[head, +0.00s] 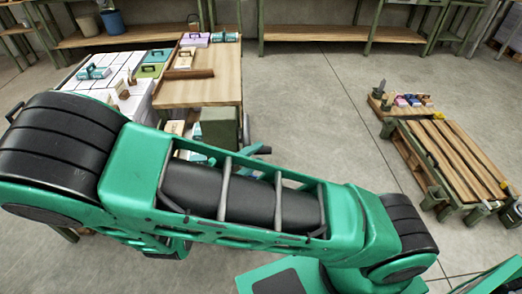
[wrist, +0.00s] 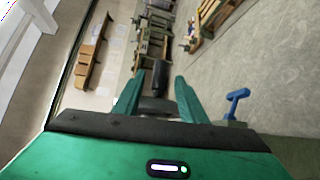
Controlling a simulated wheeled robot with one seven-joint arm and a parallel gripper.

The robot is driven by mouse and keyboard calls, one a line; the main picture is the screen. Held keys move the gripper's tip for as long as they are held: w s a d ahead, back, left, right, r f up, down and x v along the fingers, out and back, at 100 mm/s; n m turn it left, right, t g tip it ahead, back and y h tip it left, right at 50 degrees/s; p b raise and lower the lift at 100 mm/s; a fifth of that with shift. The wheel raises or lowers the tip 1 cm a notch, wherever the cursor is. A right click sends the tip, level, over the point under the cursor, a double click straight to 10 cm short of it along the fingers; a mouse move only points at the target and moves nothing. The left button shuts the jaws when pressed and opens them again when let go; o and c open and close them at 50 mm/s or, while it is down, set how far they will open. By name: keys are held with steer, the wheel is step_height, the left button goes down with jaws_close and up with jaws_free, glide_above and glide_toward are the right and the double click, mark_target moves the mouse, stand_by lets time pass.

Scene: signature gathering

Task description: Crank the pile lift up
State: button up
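In the wrist view my gripper (wrist: 159,82) has its two teal fingers apart, with a gap on each side. A dark upright handle (wrist: 159,73) shows between the fingers; it looks like a crank grip, and I see no clear contact. A dark crosspiece (wrist: 158,104) lies below it. In the head view my own arm crosses the foreground and mostly hides my gripper. A low green-framed platform with wooden slats (head: 456,159) stands at the right. I cannot tell for certain which part is the pile lift.
A wooden worktable (head: 222,78) with paper stacks and small boxes stands at the left, a dark green box (head: 219,127) under its edge. Benches (head: 340,34) line the back. Open concrete floor (head: 320,105) lies between. A blue T-shaped piece (wrist: 236,99) is right of my fingers.

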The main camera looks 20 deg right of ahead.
mark_target(259, 153)
steer(key=shift+x, duration=2.05)
jaws_close()
